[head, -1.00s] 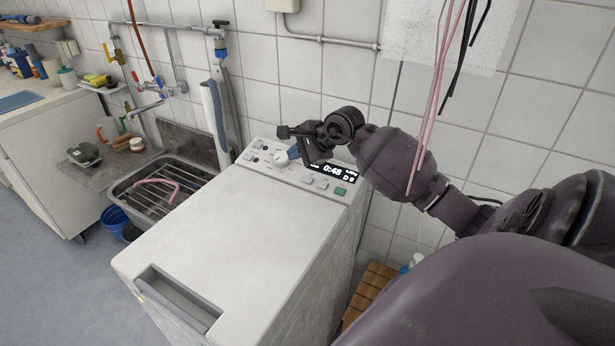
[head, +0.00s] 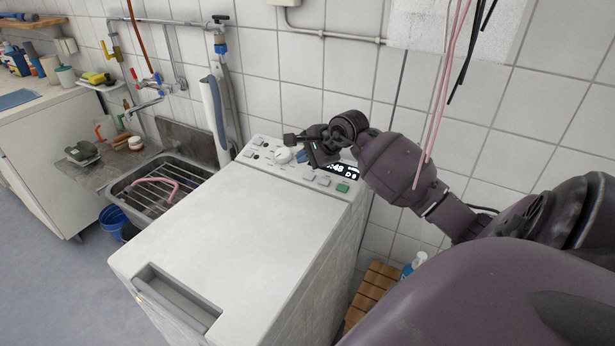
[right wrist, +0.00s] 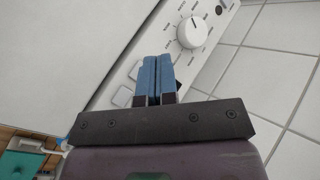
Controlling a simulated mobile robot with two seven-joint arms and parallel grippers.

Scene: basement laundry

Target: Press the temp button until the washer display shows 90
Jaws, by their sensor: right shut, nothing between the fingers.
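The white top-loading washer (head: 215,220) has a control panel along its back edge. The panel carries a round dial (head: 283,156), grey buttons (head: 308,177) and a green button (head: 342,188). The black display (head: 345,171) is partly covered by my right gripper; the digits 48 show, not 90. My right gripper (head: 301,156) is over the panel, just right of the dial, with its blue fingers shut and empty. In the right wrist view, the fingers (right wrist: 158,78) lie between the dial (right wrist: 192,32) and pale buttons (right wrist: 122,97). Contact cannot be told, nor which button is temp.
A sink (head: 158,190) with a wire rack stands left of the washer. Pipes with a tap (head: 150,86) run on the tiled wall. Pink and black cables (head: 440,100) hang at the right. A wooden slatted stool (head: 376,290) stands right of the washer.

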